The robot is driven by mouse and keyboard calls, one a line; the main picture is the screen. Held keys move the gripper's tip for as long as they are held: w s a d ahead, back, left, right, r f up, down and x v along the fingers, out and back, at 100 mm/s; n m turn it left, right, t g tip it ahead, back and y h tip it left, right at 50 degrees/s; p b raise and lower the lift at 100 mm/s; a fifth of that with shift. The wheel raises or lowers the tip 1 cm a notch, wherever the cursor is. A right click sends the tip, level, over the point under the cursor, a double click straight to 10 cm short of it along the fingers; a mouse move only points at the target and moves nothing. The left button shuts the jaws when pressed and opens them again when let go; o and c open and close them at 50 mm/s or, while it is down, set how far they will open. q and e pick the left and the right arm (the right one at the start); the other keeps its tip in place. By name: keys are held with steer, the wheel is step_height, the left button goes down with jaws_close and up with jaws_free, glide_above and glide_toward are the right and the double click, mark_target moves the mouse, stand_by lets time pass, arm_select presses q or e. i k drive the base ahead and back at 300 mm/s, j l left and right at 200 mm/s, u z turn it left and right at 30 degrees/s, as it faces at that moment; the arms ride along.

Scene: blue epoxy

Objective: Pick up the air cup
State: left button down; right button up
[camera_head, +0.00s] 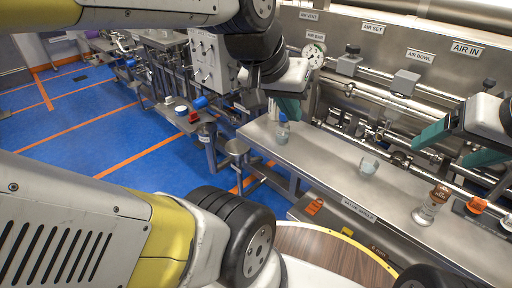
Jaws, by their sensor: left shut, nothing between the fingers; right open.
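Several small clear vessels stand on the steel bench (325,155); I cannot tell for certain which is the air cup. A clear cup (369,166) stands near the middle, a clear bottle with a blue top (282,131) at the left end, and a clear jar with a brown upper part (432,205) at the right. My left gripper (289,106) has teal fingers shut and empty, right beside and above the blue-topped bottle in the picture; whether it touches is unclear. My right gripper (458,146) is open and empty, above the bench's right part, with the brown-topped jar below it.
Steel pipes and valves (400,106) run along the back of the bench under labelled panels. Orange-capped fittings (476,206) stand at the right. A round wood-topped surface (325,258) is in front. Bare bench lies between the bottle and the clear cup.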

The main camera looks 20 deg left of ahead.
mark_target(369, 166)
steer(key=l+u, duration=0.15)
steer(key=u, duration=0.25)
steer(key=k+u, duration=0.15)
steer(key=u, duration=0.25)
steer(key=k+l+u, duration=0.1)
steer(key=u, duration=0.3)
steer(key=k+l+u, duration=0.1)
steer(key=u, duration=0.3)
steer(key=k+l, duration=0.15)
steer(key=l, duration=0.25)
steer(key=k+l, duration=0.15)
steer(key=l, duration=0.25)
